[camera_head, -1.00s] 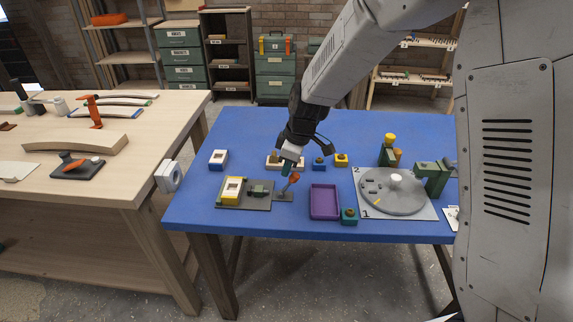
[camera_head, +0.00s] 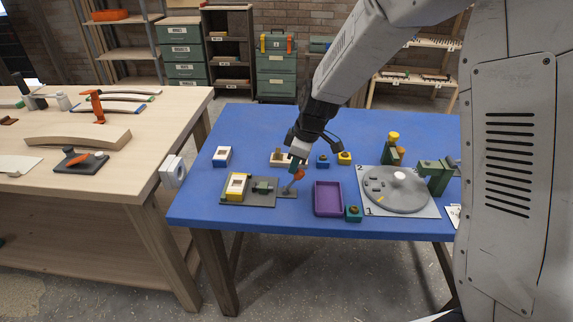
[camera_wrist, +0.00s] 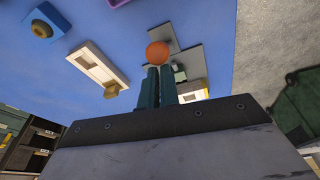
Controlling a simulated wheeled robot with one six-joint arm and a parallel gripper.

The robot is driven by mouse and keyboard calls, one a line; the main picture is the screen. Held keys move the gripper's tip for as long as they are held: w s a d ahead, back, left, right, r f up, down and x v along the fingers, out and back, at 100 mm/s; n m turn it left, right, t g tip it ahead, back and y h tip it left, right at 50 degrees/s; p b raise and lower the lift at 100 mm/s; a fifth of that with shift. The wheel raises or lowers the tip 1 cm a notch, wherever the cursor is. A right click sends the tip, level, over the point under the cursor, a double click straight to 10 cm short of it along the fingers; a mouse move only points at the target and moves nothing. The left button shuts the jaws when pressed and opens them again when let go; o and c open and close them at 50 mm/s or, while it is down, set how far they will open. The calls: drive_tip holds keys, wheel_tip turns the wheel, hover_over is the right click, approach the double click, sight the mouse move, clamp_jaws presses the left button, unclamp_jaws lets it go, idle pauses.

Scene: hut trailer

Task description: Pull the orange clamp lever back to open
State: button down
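The orange clamp lever (camera_head: 299,174) stands up from a small grey base plate (camera_head: 287,194) on the blue table, beside the grey fixture plate (camera_head: 262,200). Its round orange knob (camera_wrist: 157,52) shows just past my fingertips in the wrist view. My gripper (camera_head: 294,165) is right at the knob. In the wrist view my two green fingers (camera_wrist: 160,70) lie nearly together with only a thin gap, narrower than the knob. Knob and fingertips are touching or very close; I cannot tell which. The lever's lower shaft is partly hidden in the wrist view.
A yellow-and-white block (camera_head: 237,186) sits on the fixture plate. A round grey turntable (camera_head: 398,190) is further right. The table's front left is clear.

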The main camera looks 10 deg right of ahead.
drive_tip(key=shift+s+d+f, duration=0.4)
drive_tip(key=shift+d, duration=0.05)
drive_tip(key=shift+w+a+r, duration=0.1)
drive_tip(key=shift+w+r, duration=0.05)
drive_tip(key=shift+w, duration=0.05)
wheel_tip(320, 180, up, 3)
drive_tip(key=w+a, duration=0.2)
drive_tip(key=a, duration=0.1)
drive_tip(key=s+d+r, duration=0.2)
drive_tip(key=d+r, duration=0.4)
drive_tip(key=shift+s+d, duration=0.25)
